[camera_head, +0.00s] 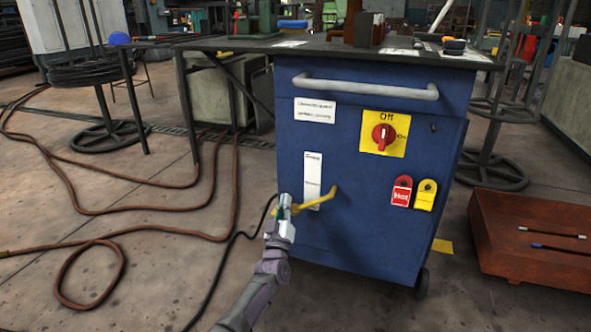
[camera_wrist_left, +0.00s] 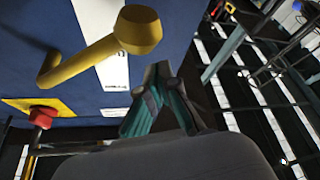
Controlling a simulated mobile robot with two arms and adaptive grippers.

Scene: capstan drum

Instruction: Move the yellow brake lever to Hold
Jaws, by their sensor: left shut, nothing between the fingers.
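The yellow brake lever (camera_head: 318,201) sticks out from the front of the blue cabinet, beside a white label plate (camera_head: 312,172). The small lettering on the plate is too small to read. In the left wrist view the lever (camera_wrist_left: 85,61) is a bent yellow rod ending in a thick knob at upper left. My left gripper (camera_head: 284,203) is at the lever's free end in the head view, overlapping part of it. In the left wrist view its fingers (camera_wrist_left: 158,72) are shut and empty, beside the knob with a visible gap. My right gripper is not in view.
The cabinet (camera_head: 370,235) also carries a grey handle (camera_head: 365,88), a red rotary switch (camera_head: 383,136) on a yellow plate, and red (camera_head: 402,192) and yellow (camera_head: 425,195) tags. A rust-brown tray (camera_head: 530,225) stands right. Brown hoses (camera_head: 120,245) lie on the floor left.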

